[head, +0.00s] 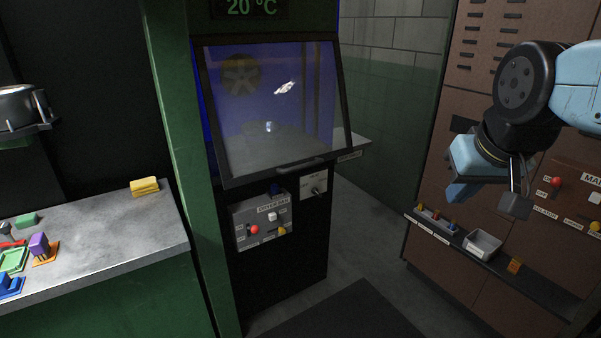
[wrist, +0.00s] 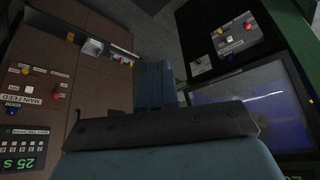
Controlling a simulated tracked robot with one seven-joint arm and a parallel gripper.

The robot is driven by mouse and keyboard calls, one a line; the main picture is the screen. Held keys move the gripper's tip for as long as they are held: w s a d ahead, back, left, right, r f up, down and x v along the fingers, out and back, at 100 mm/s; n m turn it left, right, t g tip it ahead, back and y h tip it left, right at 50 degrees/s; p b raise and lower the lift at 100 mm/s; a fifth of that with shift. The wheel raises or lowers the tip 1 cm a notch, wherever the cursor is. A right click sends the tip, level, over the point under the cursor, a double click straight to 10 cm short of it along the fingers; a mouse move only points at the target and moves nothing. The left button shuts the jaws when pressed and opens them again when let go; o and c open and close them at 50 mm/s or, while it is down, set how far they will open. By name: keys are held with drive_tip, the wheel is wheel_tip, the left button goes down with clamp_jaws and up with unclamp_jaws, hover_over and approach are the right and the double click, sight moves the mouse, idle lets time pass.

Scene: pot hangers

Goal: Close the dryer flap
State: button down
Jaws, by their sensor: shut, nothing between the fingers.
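The dryer flap (head: 275,105) is a clear pane in a dark frame on the dryer front, with a handle (head: 300,166) on its lower edge. Its lower edge seems to stand out from the dryer body; I cannot tell exactly how large any gap is. A shiny crumpled piece and a small pale item show through the pane. My gripper (head: 462,193) is shut and empty, well to the right of the flap and not touching it. The gripper also shows in the wrist view (wrist: 158,80), with the pane (wrist: 245,105) at its right.
The dryer control panel (head: 264,220) has a red button below the flap. A grey worktop (head: 105,235) with coloured parts is at left. A brown cabinet (head: 455,110) with a shelf and white tray (head: 483,244) is at right.

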drive_tip(key=w+a+f+m+t, duration=0.2)
drive_tip(key=w+f, duration=0.1)
drive_tip(key=w, duration=1)
drive_tip(key=m+t+y, duration=0.6)
drive_tip(key=m+y, duration=0.3)
approach(294, 170)
drive_tip(key=x, duration=0.7)
drive_tip(key=shift+w+d+f, duration=0.1)
